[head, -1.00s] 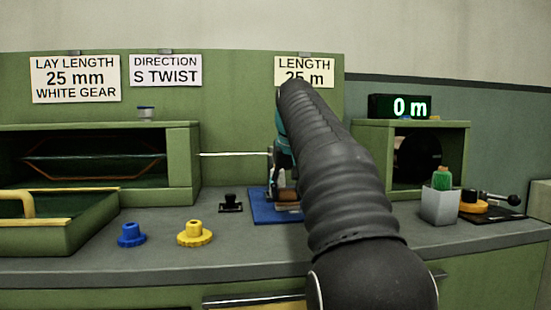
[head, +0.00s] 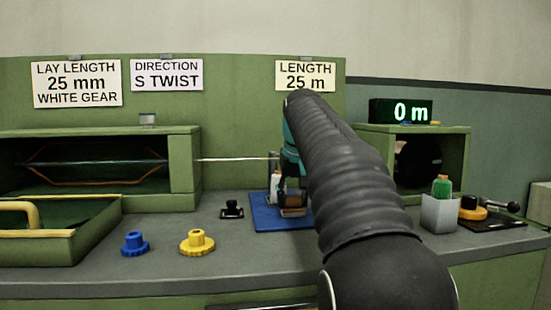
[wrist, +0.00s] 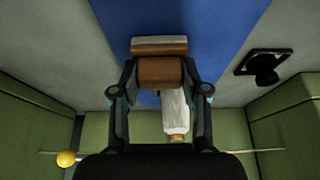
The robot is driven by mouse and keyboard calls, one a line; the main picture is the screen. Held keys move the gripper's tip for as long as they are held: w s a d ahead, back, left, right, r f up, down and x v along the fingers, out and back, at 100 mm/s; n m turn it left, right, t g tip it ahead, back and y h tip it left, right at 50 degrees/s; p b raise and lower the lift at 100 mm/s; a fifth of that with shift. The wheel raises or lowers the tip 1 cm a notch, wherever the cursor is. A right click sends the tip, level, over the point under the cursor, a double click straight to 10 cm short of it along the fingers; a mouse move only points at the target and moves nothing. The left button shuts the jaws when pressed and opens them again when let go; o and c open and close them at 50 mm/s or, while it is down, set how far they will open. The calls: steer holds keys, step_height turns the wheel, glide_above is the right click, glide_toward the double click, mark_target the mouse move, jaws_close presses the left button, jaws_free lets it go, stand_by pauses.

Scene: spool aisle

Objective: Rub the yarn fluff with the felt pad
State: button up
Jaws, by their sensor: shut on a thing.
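My gripper (wrist: 160,85) is shut on a brown block with a paler face (wrist: 159,45), which looks like the felt pad. In the head view the block (head: 292,200) is over the blue mat (head: 262,224), partly behind my arm. I cannot tell whether it touches the mat. A pale yarn line (head: 235,159) runs from the green housing toward my gripper. It also shows at the right of the wrist view (wrist: 262,150). I cannot make out the fluff. A white cylinder (wrist: 176,112) with an orange-brown end shows between my fingers in the wrist view.
A black fixture (head: 232,209) stands left of the mat. A blue gear (head: 134,244) and a yellow gear (head: 197,242) lie on the bench front. At right are a grey cup (head: 439,213) with a green item and a hand crank (head: 480,210). The display (head: 400,109) reads 0 m.

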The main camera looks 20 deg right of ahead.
steer(key=shift+w+r+p, duration=0.2)
steer(key=shift+r+p, duration=0.2)
steer(key=shift+p, duration=0.15)
steer(key=shift+w+p+v, duration=0.2)
steer(key=shift+p+v, duration=0.15)
steer(key=shift+v, duration=0.65)
step_height(320, 180, up, 4)
steer(key=p, duration=0.3)
steer(key=shift+d+f+p, duration=0.1)
steer(key=shift+f+p, duration=0.15)
steer(key=shift+p, duration=0.15)
steer(key=shift+r, duration=1)
